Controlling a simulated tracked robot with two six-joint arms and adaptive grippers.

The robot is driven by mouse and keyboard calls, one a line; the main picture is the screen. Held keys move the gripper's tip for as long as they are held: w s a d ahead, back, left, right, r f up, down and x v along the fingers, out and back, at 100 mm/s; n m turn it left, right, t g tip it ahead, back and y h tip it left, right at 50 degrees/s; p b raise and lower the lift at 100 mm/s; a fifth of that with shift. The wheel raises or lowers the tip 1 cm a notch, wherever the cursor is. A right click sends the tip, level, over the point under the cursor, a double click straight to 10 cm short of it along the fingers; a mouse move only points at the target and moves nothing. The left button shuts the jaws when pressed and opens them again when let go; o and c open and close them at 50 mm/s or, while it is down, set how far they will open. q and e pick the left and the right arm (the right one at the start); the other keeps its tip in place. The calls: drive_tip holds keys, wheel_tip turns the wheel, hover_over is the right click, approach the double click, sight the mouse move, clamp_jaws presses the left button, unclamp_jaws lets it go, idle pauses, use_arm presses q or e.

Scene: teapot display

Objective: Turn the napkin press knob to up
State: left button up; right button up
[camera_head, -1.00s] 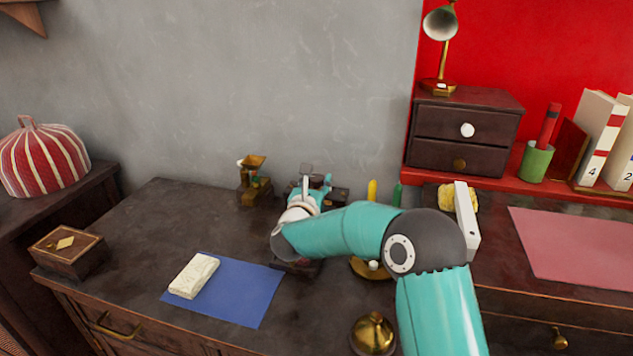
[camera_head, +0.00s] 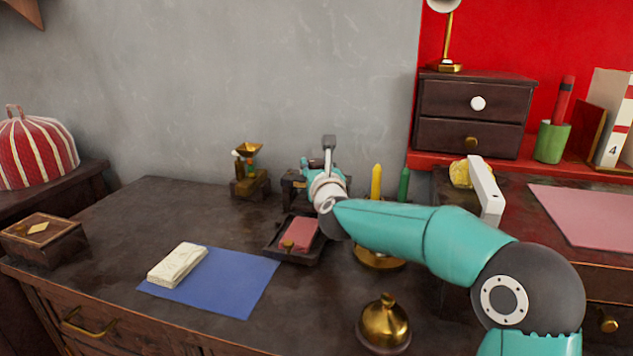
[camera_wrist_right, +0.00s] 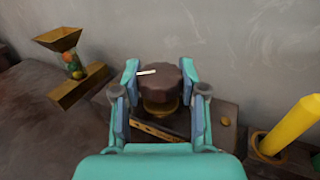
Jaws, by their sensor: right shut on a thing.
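The napkin press knob (camera_wrist_right: 160,83) is dark brown and faceted, with a pale pointer line on top that points to the left in the right wrist view. A brass collar shows under it. My right gripper (camera_wrist_right: 160,88) has its fingers on either side of the knob and is shut on it. In the head view my right gripper (camera_head: 318,170) is at the press (camera_head: 290,190), at the back of the dark table, and its wrist hides most of the press and the knob. My left gripper is not in view.
A brass grinder (camera_head: 248,170) stands left of the press. A tray with a red block (camera_head: 300,233) lies in front of it. Yellow (camera_head: 376,181) and green candles (camera_head: 403,184) stand close on the right. A brass bell (camera_head: 384,322) stands nearer. A blue mat (camera_head: 215,282) lies front left.

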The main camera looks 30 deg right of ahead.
drive_tip(key=shift+r, duration=0.1)
drive_tip(key=o, duration=1.2)
drive_tip(key=shift+c, duration=0.2)
drive_tip(key=shift+s, duration=0.1)
drive_tip(key=v, duration=1.2)
